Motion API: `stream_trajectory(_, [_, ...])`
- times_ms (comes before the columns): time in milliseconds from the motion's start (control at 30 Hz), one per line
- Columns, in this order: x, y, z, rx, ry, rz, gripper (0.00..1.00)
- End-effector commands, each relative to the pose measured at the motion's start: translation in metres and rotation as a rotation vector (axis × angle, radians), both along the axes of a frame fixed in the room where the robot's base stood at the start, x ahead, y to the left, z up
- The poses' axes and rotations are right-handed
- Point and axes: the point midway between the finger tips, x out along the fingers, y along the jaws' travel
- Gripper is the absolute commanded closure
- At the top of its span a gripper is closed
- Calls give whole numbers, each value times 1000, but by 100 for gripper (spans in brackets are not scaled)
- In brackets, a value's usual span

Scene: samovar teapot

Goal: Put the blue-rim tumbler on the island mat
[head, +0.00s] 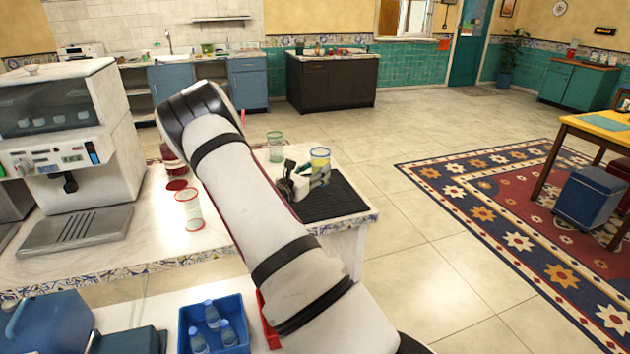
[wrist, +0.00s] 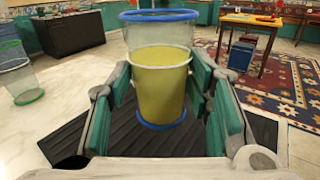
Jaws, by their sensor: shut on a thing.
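The blue-rim tumbler (head: 320,158) is clear, with yellow contents, and stands upright at the counter's right end. My gripper (head: 306,182) is shut on it. In the wrist view the tumbler (wrist: 160,85) sits between the two green-padded fingers, with its blue rim above them. A black ribbed mat (head: 345,203) lies on the counter beneath it, also seen in the wrist view (wrist: 85,140). I cannot tell whether the tumbler's base touches this mat. A dark island (head: 335,88) stands across the room; no mat is clearly visible on its top.
A green-rim tumbler (head: 275,148) stands behind my gripper, and a red-rim tumbler (head: 190,210) left of my arm. A coffee machine (head: 70,150) fills the counter's left. A blue crate (head: 238,345) holds bottles. Tiled floor (head: 420,120) lies open before the island.

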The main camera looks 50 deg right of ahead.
Motion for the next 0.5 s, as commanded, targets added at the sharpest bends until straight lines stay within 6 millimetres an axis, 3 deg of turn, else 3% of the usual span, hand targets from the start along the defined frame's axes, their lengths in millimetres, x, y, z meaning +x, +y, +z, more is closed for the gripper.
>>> stream_trajectory(233, [-1, 0, -31, 1, 3, -1, 82])
stream_trajectory(500, [0, 1, -33, 0, 0, 0, 82])
